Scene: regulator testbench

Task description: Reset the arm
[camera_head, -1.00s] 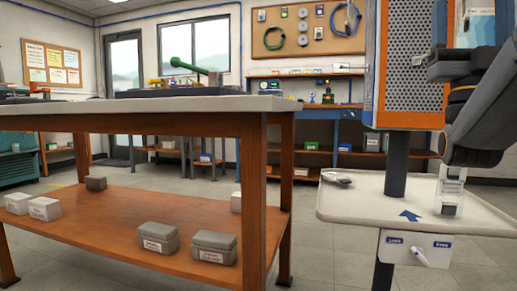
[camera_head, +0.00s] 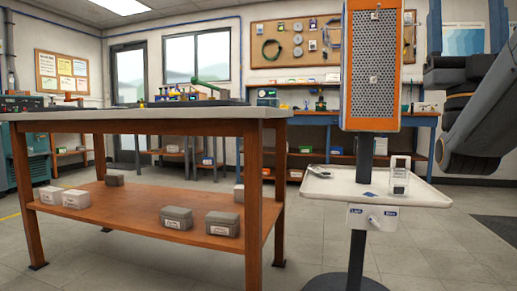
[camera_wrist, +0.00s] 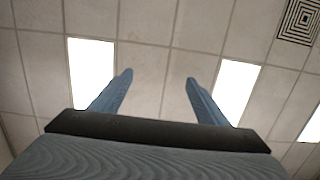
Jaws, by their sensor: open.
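My gripper (camera_wrist: 158,80) shows in the wrist view with its two blue fingers spread apart and nothing between them. It faces the ceiling, with light panels (camera_wrist: 238,90) behind the fingers. In the head view, part of my dark grey arm (camera_head: 480,110) is at the right edge, folded up. The gripper's fingers are not visible in that view.
A wooden workbench (camera_head: 160,114) with grey boxes (camera_head: 222,224) on its lower shelf stands at left. A pedestal with a white tray (camera_head: 430,196) and an orange perforated panel (camera_head: 373,60) stands right of centre. Grey floor is clear at lower right.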

